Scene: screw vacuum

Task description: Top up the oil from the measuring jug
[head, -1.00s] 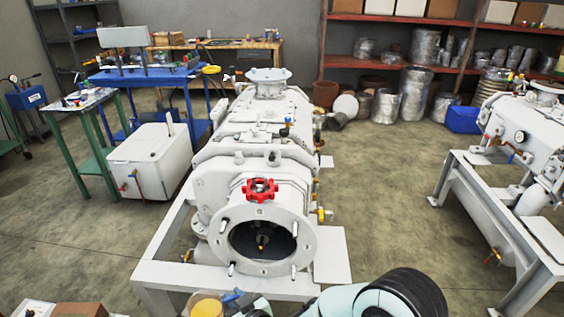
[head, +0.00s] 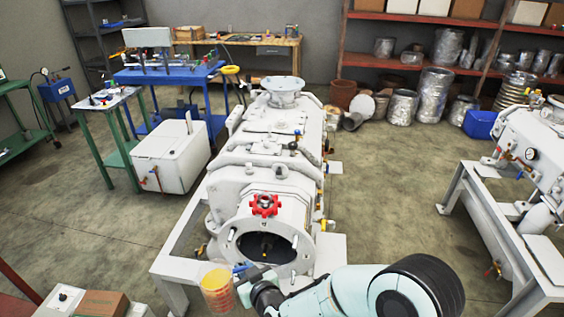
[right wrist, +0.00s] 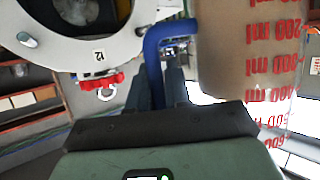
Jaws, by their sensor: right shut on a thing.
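The measuring jug (head: 217,291) is a clear cup with red markings and amber contents, low in the head view. In the right wrist view the jug (right wrist: 240,50) shows large red millilitre marks that read upside down. My right gripper (head: 254,274) is shut on the jug's blue handle (right wrist: 154,62). The jug looks about upright, in front of and left of the white vacuum pump (head: 265,175). A red star-shaped knob (head: 265,205) sits on top of the pump's front end, above its round open flange (head: 268,247). My left gripper is not in view.
The pump stands on a white frame (head: 178,243). A white box tank (head: 172,157) and blue bench (head: 170,75) stand behind left. A second machine (head: 530,145) stands at the right. A cardboard box (head: 102,304) is at the lower left. Floor between the machines is clear.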

